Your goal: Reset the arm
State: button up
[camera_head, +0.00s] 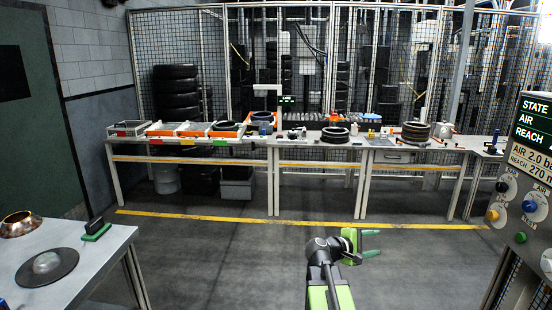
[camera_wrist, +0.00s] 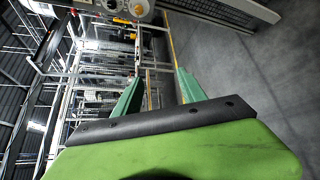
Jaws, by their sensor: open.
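My gripper (camera_head: 371,243) is in the lower middle of the head view, out over the bare floor. Its two green fingers point to the right and stand apart with nothing between them. In the wrist view, my gripper (camera_wrist: 158,92) shows both green fingers spread, with a gap between them. The wrist view is turned on its side and shows racks and floor beyond the fingers. No object touches the gripper.
A long workbench (camera_head: 330,147) with tyres, trays and tools runs along the back before a mesh fence. A grey table (camera_head: 95,243) stands at left. A control panel (camera_head: 530,180) stands close at right. The floor (camera_head: 230,255) between is clear.

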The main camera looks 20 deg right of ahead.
jog(key=w+a+f+t+y+p, duration=0.1)
jog(key=w+a+f+y, duration=0.15)
jog(key=a, duration=0.65)
jog(key=w+a+f+m+y, duration=0.1)
jog(key=w+a+f+y, duration=0.2)
jog(key=a, duration=0.7)
jog(key=w+a+f+t+y+p, duration=0.15)
jog(key=a+f, duration=0.25)
jog(key=a, duration=0.5)
jog(key=s+a+f+m+g+y, duration=0.1)
jog(key=s+a+f+m+y, duration=0.1)
jog(key=a, duration=0.7)
jog(key=s+a+f+m+g+y, duration=0.2)
jog(key=a+y, duration=0.4)
jog(key=a, duration=0.3)
jog(key=s+f, duration=0.1)
jog(key=s, duration=0.1)
jog(key=shift+s+f+m, duration=0.2)
jog(key=shift+s+m, duration=0.1)
jog(key=shift+c, duration=0.2)
